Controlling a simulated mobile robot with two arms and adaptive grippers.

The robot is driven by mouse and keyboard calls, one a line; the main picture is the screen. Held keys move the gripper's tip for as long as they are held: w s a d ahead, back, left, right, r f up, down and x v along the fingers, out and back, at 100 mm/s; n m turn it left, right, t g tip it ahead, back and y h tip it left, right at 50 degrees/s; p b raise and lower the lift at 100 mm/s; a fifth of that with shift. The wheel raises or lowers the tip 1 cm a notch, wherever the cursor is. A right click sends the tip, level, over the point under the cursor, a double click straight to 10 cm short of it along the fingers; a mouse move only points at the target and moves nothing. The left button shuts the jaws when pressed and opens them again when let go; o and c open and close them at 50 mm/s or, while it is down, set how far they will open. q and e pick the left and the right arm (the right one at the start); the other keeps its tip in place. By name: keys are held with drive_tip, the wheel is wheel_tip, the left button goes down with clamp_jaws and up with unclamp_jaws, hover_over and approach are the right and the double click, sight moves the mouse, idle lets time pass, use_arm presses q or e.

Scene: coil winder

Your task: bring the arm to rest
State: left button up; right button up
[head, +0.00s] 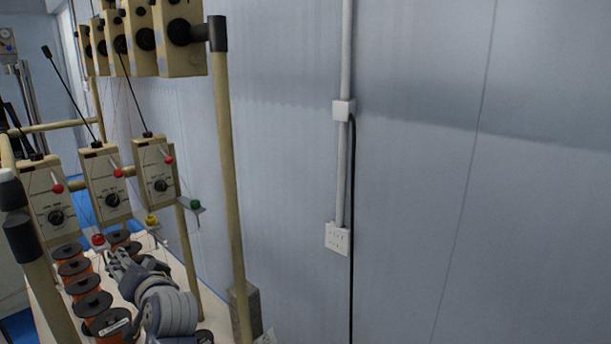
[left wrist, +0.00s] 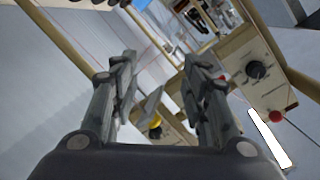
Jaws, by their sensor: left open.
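My left arm rises from the bottom left of the head view, with its left gripper (head: 122,262) over the shelf of the coil winder, beside the orange wire spools (head: 83,288). In the left wrist view the left gripper (left wrist: 160,68) is open, its two fingers well apart with nothing held between them. A yellow knob (left wrist: 155,128) shows beyond the fingers; it also shows in the head view (head: 152,221), above the gripper. My right gripper is in neither view.
Tension boxes with dials (head: 112,192) and red-tipped levers hang above the spools. A tan post (head: 229,180) stands right of the arm. Thin wires run through the frame. A wall with a conduit (head: 344,180) and an outlet (head: 337,238) fills the right side.

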use_arm(q)
drive_tip(key=s+d+f+m+g+h, duration=0.1)
drive_tip(key=s+d+f+h, duration=0.2)
drive_tip(key=s+f, duration=0.65)
drive_tip(key=s+d+f+g+h, duration=0.2)
drive_tip(key=s+d+f+h, duration=0.3)
drive_tip(key=f, duration=0.7)
drive_tip(key=s+d+f+m+g+h, duration=0.15)
drive_tip(key=s+d+f, duration=0.3)
drive_tip(key=s, duration=0.55)
drive_tip(key=s+d+f+n+g+h, duration=0.1)
drive_tip(key=s+d+f+g+h, duration=0.25)
drive_tip(key=s, duration=0.75)
wheel_tip(320, 180, down, 30)
drive_tip(key=s+y+b, duration=0.1)
drive_tip(key=b, duration=0.3)
drive_tip(key=s+a+f+g+b, duration=0.2)
drive_tip(key=s+f, duration=1.5)
drive_tip(key=f, duration=0.2)
drive_tip(key=shift+m+y+b, duration=0.3)
drive_tip(key=shift+m+b, duration=0.1)
drive_tip(key=shift+m, duration=0.05)
